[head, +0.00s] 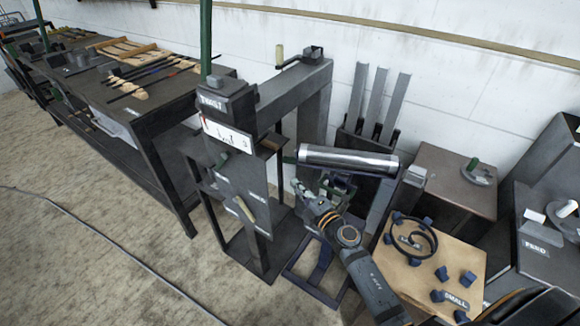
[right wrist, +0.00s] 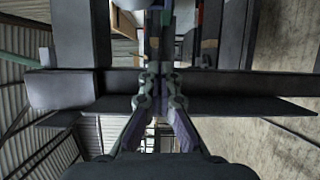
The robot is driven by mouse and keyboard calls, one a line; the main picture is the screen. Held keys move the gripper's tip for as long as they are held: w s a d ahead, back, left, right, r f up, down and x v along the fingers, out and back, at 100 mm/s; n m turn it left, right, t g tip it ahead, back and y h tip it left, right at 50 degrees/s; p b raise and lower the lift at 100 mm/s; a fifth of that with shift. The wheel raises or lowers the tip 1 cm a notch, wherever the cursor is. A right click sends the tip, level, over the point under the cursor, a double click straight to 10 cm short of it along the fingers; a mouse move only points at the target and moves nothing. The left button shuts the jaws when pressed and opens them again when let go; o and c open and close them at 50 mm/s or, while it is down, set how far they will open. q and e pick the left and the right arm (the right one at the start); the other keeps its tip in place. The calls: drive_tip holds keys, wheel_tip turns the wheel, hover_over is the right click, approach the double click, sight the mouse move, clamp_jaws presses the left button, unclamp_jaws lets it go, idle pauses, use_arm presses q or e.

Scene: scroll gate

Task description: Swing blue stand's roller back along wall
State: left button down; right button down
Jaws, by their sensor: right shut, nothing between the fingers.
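A shiny silver roller (head: 348,160) lies nearly level in the head view, close to the white wall and in front of upright grey bars. A dark green piece shows at its left end. A dark blue stand (head: 322,262) shows beneath it, with its frame on the floor; my right arm hides part of it. My right gripper (head: 298,186) is just below the roller's left end, shut and empty. Whether it touches the roller or stand I cannot tell. In the right wrist view, the shut fingers (right wrist: 158,85) meet before a dark crosswise bar. My left gripper is not in view.
A dark post machine (head: 240,185) with a white label stands left of my gripper. A workbench (head: 150,105) with tools runs along the left. A wooden board (head: 400,275) with a black spiral and blue knobs lies at right, near a brown box (head: 450,190).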

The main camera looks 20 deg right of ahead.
sight(294, 158)
drive_tip(key=w, duration=0.3)
drive_tip(key=w+b, duration=0.1)
drive_tip(key=w, duration=0.5)
drive_tip(key=shift+d, duration=0.3)
drive_tip(key=w+d+m+h+b, duration=0.1)
drive_tip(key=w+h, duration=0.1)
drive_tip(key=w+d+m+h+b, duration=0.1)
drive_tip(key=w+h, duration=0.1)
drive_tip(key=w+d+m+h+b, duration=0.1)
drive_tip(key=w+m+h, duration=0.1)
drive_tip(key=shift+f+t, duration=0.3)
drive_tip(key=shift+w+d+r+m+h, duration=0.3)
drive_tip(key=shift+r+m+h, duration=0.1)
drive_tip(key=shift+h, duration=0.3)
